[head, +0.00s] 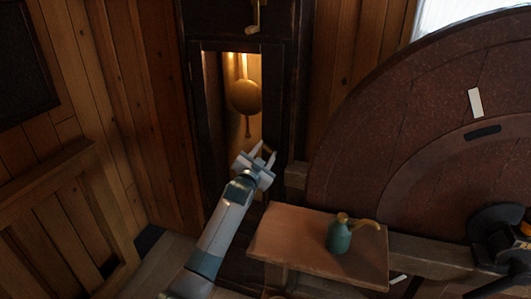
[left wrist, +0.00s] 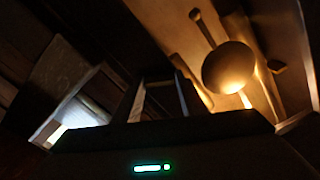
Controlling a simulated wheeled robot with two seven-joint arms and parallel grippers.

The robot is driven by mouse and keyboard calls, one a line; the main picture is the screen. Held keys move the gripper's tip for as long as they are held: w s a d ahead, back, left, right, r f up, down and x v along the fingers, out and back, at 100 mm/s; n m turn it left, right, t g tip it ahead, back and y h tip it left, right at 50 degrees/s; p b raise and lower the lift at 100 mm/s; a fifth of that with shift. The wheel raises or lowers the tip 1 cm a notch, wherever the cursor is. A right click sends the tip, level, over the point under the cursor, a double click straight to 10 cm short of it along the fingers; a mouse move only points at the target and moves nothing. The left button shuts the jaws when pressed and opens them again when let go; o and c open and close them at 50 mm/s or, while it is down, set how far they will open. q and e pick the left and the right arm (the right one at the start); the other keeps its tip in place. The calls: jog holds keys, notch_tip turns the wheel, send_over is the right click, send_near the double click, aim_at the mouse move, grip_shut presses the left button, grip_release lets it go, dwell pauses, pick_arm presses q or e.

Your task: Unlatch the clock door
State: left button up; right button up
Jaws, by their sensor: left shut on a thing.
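The tall dark clock case stands at the back, and its clock door (head: 195,110) is a dark frame around a lit opening. A brass pendulum (head: 245,97) hangs behind the opening; it also shows large in the left wrist view (left wrist: 228,68). My left gripper (head: 262,150) reaches up to the lower right edge of the door opening. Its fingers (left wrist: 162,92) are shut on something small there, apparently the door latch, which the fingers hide. The door looks closed in its frame.
A green can with a brass spout (head: 339,236) stands on a small wooden bench (head: 285,235), close to the right of my left arm. A huge round stone wheel (head: 400,120) fills the right. A brass handle (head: 255,16) is higher on the case. Wooden panelling (head: 50,220) is at left.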

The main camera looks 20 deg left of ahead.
pick_arm(q)
jog(key=m, duration=0.6)
jog(key=shift+m, duration=0.3)
jog(key=m, duration=0.5)
jog(key=shift+p, duration=0.4)
jog(key=o, duration=1.1)
jog(key=shift+c, duration=0.2)
jog(key=shift+s, duration=0.2)
jog(key=s+b, duration=0.4)
jog(key=s, duration=1.3)
jog(key=shift+a, duration=0.25)
jog(key=shift+f, duration=0.1)
